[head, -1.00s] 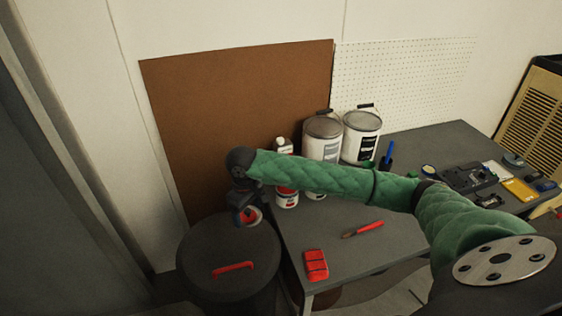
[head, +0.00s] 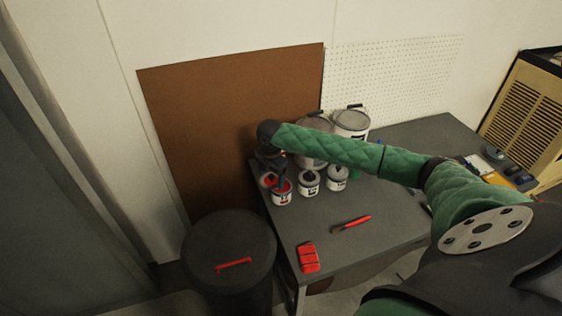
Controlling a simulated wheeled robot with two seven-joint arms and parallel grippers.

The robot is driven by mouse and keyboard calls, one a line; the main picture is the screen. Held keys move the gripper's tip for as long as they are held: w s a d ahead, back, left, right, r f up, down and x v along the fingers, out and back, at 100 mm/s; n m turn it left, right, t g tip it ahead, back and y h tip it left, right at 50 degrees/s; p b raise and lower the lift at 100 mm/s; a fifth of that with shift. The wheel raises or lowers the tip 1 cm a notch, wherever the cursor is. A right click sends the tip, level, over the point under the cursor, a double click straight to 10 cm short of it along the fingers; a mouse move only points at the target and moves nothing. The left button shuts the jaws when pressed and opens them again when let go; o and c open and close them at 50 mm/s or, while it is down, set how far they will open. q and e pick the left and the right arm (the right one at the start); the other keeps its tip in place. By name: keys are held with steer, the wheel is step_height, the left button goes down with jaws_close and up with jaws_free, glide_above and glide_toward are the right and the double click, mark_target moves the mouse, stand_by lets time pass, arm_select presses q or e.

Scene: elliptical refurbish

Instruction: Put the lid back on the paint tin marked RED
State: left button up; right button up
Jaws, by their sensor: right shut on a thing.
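A small white paint tin with red at its top (head: 282,198) stands near the table's back left corner; its lettering is too small to read. My right gripper (head: 278,181) is above this tin, shut on a red and pale lid-like disc (head: 267,180). The disc shows at the upper left of the tin's rim and looks tilted. The gripper partly hides it, and I cannot tell whether it touches the tin. My left gripper is out of view.
Two more small tins (head: 309,183) (head: 337,178) stand close to the right. Large paint cans (head: 351,124) are behind, partly covered by my arm. A red-handled tool (head: 351,224) and red block (head: 308,258) lie in front. A dark bin (head: 230,248) stands left.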

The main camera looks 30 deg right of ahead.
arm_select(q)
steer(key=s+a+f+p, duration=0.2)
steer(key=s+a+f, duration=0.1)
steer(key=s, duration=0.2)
arm_select(e)
steer(key=shift+w+d+f+n+b, duration=0.15)
steer(key=shift+d+f+n+b, duration=0.2)
steer(key=shift+d+n, duration=0.45)
steer(key=shift+w+d+f+n+b, duration=0.2)
steer(key=shift+d+n+b, duration=0.25)
steer(key=shift+d+n, duration=0.3)
steer(key=shift+w+d+f+n+b, duration=0.15)
steer(key=shift+d+f+n+b, duration=0.2)
steer(key=shift+d+n, duration=0.4)
steer(key=shift+d+f+b, duration=0.1)
steer(key=shift+f+b, duration=0.7)
steer(key=shift+f, duration=1)
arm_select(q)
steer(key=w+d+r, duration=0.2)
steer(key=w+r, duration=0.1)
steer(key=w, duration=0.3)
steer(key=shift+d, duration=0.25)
